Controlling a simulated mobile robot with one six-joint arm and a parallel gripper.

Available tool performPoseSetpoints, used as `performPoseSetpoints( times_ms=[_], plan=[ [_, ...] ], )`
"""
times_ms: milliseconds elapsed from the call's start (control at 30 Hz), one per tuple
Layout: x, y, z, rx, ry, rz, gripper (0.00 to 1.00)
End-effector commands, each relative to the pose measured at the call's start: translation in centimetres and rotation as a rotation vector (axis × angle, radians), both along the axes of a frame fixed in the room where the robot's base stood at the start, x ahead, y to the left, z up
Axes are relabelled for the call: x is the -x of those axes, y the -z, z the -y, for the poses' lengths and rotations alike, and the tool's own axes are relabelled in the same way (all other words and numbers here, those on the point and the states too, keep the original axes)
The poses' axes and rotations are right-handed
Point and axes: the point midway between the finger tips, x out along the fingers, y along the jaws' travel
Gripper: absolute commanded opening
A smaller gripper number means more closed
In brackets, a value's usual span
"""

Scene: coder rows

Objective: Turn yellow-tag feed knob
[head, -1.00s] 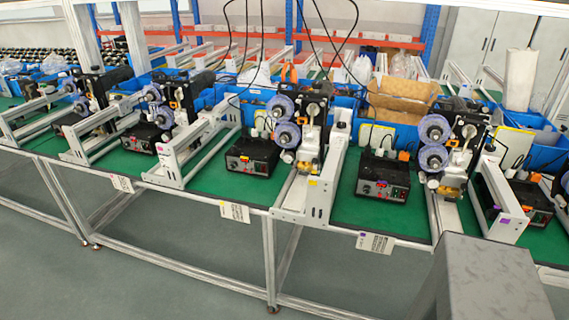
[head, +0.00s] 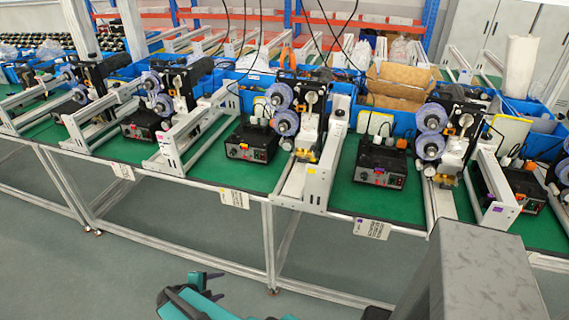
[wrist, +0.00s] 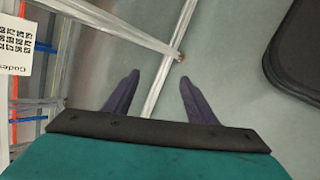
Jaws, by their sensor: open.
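A black control box (head: 251,141) stands on the green bench top in the head view, with a small yellow mark on its front. Below it, a white card with a yellow strip (head: 234,198) hangs at the bench's front edge. The feed knob is too small to tell apart on the box front. My gripper (wrist: 155,92) is open and empty in the wrist view, its two dark fingers apart above the floor.
White metal rails (head: 317,178) stick out between stations. The bench's metal legs and lower rail show in the wrist view. The grey floor (head: 120,265) in front is open.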

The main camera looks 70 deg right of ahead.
Motion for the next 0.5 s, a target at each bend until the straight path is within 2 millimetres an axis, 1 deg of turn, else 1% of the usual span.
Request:
performPoseSetpoints(
  times_ms=[33, 100, 167, 300, 367, 500],
  plan=[
    [-0.3, -1.4, 1.9, 0.04, -0.019, 0.004, 0.52],
    [-0.6, -3.2, 4.3, 0.097, -0.052, 0.002, 0.52],
    [-0.9, -4.6, 6.2, 0.145, -0.083, -0.001, 0.52],
    [-1.4, -8.3, 10.5, 0.254, -0.152, -0.019, 0.52],
    [-1.5, -9.9, 12.2, 0.299, -0.182, -0.031, 0.52],
    [-1.7, -13.6, 16.0, 0.402, -0.252, -0.068, 0.52]
  ],
)
